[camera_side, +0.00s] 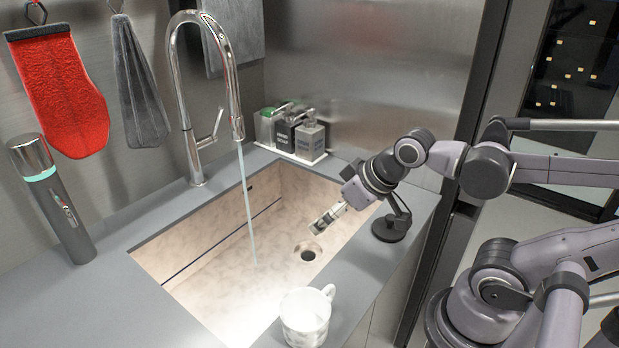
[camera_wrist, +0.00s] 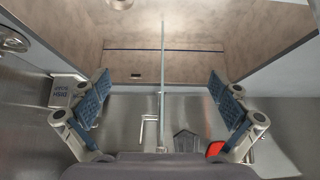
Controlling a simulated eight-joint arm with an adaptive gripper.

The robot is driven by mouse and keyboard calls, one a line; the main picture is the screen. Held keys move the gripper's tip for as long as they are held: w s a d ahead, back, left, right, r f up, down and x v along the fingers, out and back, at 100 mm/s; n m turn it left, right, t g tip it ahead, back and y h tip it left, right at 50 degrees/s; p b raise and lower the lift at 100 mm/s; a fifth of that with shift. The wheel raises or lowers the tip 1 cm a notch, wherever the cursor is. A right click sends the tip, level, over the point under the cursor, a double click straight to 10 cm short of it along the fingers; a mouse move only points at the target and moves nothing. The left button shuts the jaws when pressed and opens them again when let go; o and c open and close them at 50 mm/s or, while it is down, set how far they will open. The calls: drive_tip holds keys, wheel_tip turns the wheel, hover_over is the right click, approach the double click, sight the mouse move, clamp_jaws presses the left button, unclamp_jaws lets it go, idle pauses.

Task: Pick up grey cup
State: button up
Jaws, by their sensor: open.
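A pale, whitish-grey cup (camera_side: 306,318) with a handle on its right stands upright at the near edge of the sink, at the bottom of the side view. No other cup shows. My gripper (camera_side: 326,221) is above the sink basin, well behind the cup and apart from it. In the wrist view my gripper (camera_wrist: 160,105) is open, with its two blue-padded fingers wide apart and nothing held between them. The cup is not in the wrist view.
A tall curved faucet (camera_side: 186,100) runs a thin stream of water into the sink (camera_side: 215,290), left of my gripper. A tray of bottles (camera_side: 300,155) stands behind. A dark round-based object (camera_side: 390,229) is on the right counter. A bottle (camera_side: 55,205) stands left.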

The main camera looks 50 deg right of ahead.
drive_tip(key=s+a+r+n+g, duration=0.35)
drive_tip(key=a+n, duration=0.45)
drive_tip(key=n, duration=0.3)
drive_tip(key=s+a+r+n+g, duration=0.2)
drive_tip(key=s+a+n+g, duration=0.15)
drive_tip(key=a+n, duration=0.65)
hover_over(307, 325)
drive_tip(key=shift+n, duration=0.4)
drive_tip(key=shift+f, duration=5.3)
drive_tip(key=c, duration=1.5)
